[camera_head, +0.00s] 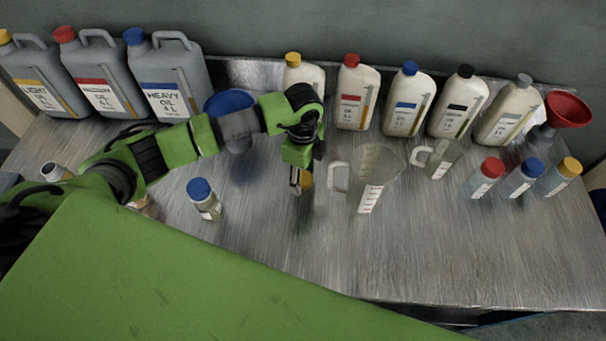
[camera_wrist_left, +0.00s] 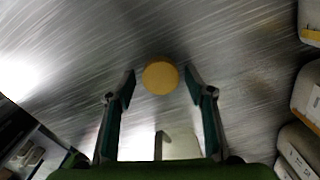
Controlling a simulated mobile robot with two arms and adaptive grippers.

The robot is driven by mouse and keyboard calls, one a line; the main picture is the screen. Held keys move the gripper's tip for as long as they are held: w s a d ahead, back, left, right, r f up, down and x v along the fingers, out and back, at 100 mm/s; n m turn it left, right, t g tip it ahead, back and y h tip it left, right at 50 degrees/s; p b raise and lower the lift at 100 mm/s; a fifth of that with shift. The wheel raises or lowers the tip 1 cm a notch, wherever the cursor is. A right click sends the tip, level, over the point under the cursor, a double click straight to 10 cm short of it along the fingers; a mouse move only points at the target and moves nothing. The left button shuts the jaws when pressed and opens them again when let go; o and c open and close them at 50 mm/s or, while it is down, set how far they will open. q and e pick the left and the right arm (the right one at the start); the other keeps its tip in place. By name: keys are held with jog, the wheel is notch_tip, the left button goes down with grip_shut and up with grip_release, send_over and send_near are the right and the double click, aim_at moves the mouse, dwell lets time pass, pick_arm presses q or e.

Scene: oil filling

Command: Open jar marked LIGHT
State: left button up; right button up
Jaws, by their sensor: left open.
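A small jar with a yellow lid (camera_head: 307,182) stands on the metal table, mostly hidden behind my left gripper (camera_head: 296,188). Its round yellow lid (camera_wrist_left: 160,76) shows from above in the left wrist view. No label on this jar can be read. My left gripper (camera_wrist_left: 160,80) points down, open, with one finger on each side of the lid and a gap on both sides. A grey canister (camera_head: 40,80) with a yellow cap at the far left is marked LIGHT. My right gripper is not in view.
A clear measuring jug (camera_head: 370,178) stands just right of the gripper. A blue-lidded jar (camera_head: 204,200) stands to its left. Several white bottles (camera_head: 355,95) line the back. A red funnel (camera_head: 567,110) and capped jars (camera_head: 522,178) are at right. The front right table (camera_head: 460,240) is clear.

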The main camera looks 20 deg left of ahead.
aim_at(303, 178)
pick_arm(q)
notch_tip(303, 178, up, 12)
jog(key=b, duration=0.2)
jog(key=shift+b, duration=0.3)
jog(key=shift+f, duration=0.1)
